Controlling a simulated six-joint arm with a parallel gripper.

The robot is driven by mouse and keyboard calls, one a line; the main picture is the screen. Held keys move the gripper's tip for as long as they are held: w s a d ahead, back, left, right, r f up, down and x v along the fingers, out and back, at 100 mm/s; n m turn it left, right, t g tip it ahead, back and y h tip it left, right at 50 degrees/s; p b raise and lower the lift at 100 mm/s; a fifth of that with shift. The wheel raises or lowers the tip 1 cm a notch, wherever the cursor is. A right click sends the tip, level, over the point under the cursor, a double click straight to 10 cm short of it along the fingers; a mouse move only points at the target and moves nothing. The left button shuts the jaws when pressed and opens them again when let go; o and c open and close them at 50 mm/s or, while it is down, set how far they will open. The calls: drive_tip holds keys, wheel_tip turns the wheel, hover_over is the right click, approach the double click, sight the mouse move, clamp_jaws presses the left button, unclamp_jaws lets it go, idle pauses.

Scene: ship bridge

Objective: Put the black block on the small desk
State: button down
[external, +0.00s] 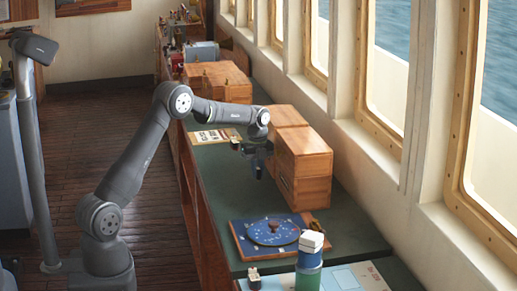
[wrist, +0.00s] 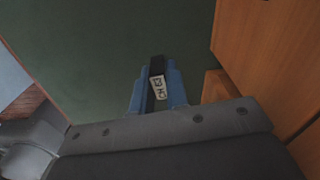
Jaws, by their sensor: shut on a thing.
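My gripper (external: 258,168) is above the green-topped counter (external: 213,160), just left of a wooden cabinet (external: 303,165). In the wrist view its two blue fingers (wrist: 158,80) are shut on the black block (wrist: 157,65). A white label with dark marks lies between the fingers, apparently on the block. The block is held over the green surface, and its lower part is hidden. In the external view the block is too dark and small to tell from the gripper. I cannot tell which surface is the small desk.
More wooden boxes (external: 218,80) stand farther back. A printed sheet (external: 213,136) lies behind my gripper. Windows line the right.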

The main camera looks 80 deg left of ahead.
drive_tip(key=shift+f, duration=0.2)
drive_tip(key=c, duration=1.4)
unclamp_jaws()
wheel_tip(320, 180, up, 17)
drive_tip(key=shift+s+f, duration=0.2)
drive_tip(key=o, duration=0.4)
drive_tip(key=shift+d+r, duration=0.1)
drive_tip(key=shift+r, duration=0.35)
